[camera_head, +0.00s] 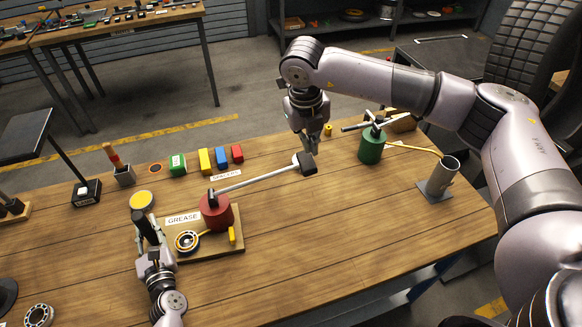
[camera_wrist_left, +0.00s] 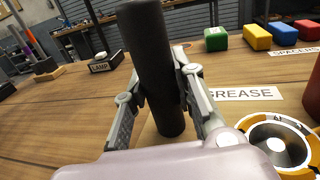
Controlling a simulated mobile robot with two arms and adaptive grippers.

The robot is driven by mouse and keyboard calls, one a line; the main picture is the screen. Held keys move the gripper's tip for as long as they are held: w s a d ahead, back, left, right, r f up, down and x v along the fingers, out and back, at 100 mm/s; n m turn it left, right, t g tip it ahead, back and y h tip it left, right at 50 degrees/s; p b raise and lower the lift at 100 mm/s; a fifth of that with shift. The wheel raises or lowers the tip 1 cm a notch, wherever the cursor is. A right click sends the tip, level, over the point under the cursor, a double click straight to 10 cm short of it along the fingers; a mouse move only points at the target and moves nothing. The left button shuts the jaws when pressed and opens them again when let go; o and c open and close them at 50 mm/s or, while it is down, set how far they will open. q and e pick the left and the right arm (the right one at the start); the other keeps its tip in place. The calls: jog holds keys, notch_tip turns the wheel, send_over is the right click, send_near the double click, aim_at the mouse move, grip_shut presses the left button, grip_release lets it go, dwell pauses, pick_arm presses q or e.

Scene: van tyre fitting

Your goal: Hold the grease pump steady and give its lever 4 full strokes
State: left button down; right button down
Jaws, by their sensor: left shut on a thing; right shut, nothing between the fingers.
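The grease pump is a red cylinder (camera_head: 216,214) on a wooden board (camera_head: 205,250) beside a "GREASE" label. Its grey lever (camera_head: 250,180) slants up to the right and ends in a black grip (camera_head: 304,163). My left gripper (camera_head: 147,236) is shut around an upright black post (camera_wrist_left: 150,50) at the board's left side; whether the post joins the board is unclear. My right gripper (camera_head: 311,148) is shut and empty, pointing down right at the lever's black grip. Whether its fingers touch the grip cannot be told.
A bearing in a yellow ring (camera_head: 187,241) lies on the board. A green pump (camera_head: 371,146) with a yellow hose and a grey cup (camera_head: 440,178) stand to the right. Coloured spacer blocks (camera_head: 220,158) sit behind the red pump. The front right tabletop is clear.

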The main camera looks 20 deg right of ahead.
dwell(0.3)
pick_arm(q)
jog(key=c, duration=1.2)
grip_release()
jog(key=shift+c, duration=0.2)
jog(key=s, duration=0.4)
jog(key=s+d, duration=0.1)
jog(key=s, duration=0.2)
jog(key=s+d, duration=0.1)
jog(key=s, duration=0.3)
jog(key=shift+s+d, duration=0.15)
jog(key=shift+s, duration=0.2)
